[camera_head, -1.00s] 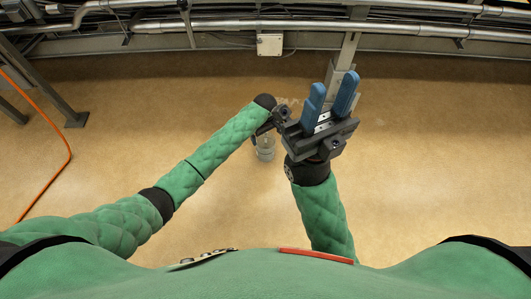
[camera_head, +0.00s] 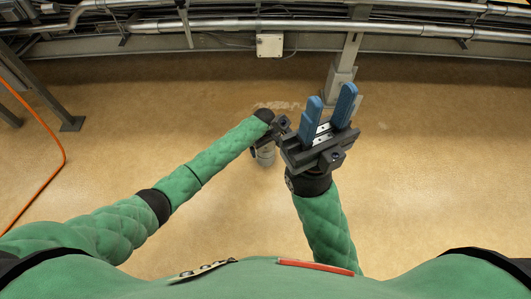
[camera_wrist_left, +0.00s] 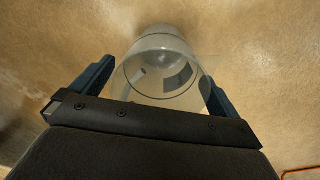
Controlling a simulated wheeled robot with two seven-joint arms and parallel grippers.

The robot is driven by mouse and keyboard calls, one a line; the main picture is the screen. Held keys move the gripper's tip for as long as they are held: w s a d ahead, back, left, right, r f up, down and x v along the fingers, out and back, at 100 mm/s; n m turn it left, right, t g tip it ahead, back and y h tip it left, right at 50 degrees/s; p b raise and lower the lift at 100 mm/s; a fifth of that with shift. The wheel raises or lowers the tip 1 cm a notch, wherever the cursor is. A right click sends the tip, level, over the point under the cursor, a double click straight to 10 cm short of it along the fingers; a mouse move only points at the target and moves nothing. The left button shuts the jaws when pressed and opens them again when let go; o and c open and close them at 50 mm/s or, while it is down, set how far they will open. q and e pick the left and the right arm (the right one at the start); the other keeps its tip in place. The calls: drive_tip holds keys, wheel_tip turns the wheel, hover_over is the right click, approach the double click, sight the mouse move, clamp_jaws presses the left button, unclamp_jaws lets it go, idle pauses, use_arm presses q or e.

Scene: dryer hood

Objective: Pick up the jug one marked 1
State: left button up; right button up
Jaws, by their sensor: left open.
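A clear, greyish jug (camera_head: 266,156) stands on the tan floor, partly hidden by my left gripper in the head view. In the left wrist view the see-through jug (camera_wrist_left: 160,72) shows with its round opening toward the camera, between the two blue fingers. No mark 1 can be read on it. My left gripper (camera_wrist_left: 157,72) is open, with one finger on each side of the jug; I cannot tell whether either touches it. My right gripper (camera_head: 331,98) is open and empty, to the right of the jug, with its blue fingers pointing up in the picture.
Metal pipes (camera_head: 220,25) and a white box (camera_head: 269,45) run along the back wall. A metal post (camera_head: 342,70) stands behind my right gripper. A dark metal stand (camera_head: 70,123) and an orange hose (camera_head: 60,150) are at the left. The floor around is bare.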

use_arm(q)
drive_tip(key=c, duration=1)
drive_tip(key=shift+o, duration=0.2)
drive_tip(key=shift+r, duration=0.1)
